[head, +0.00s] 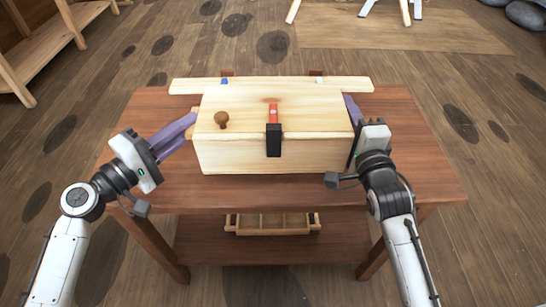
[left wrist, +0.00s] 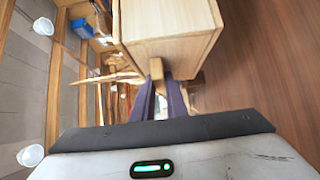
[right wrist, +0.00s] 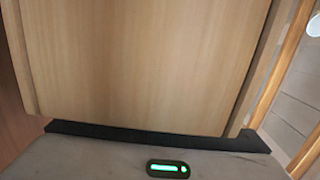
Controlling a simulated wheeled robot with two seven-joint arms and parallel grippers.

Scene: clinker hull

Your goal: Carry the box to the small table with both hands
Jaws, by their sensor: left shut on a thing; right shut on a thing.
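My left gripper (head: 189,124) is shut on the small wooden handle (left wrist: 156,69) at the box's left side. My right gripper (head: 351,106) is shut at the box's right side; its hold is hidden. The box's side (right wrist: 140,60) fills most of the right wrist view. I cannot identify the small table.
A long pale plank (head: 345,84) lies just behind the box. A divided wooden tray (head: 272,230) sits on the table's lower shelf. Wooden shelving (head: 45,50) stands at upper left. Furniture legs (head: 405,12) stand on a pale floor panel (head: 400,35) at the back. Wooden floor beside the table is open.

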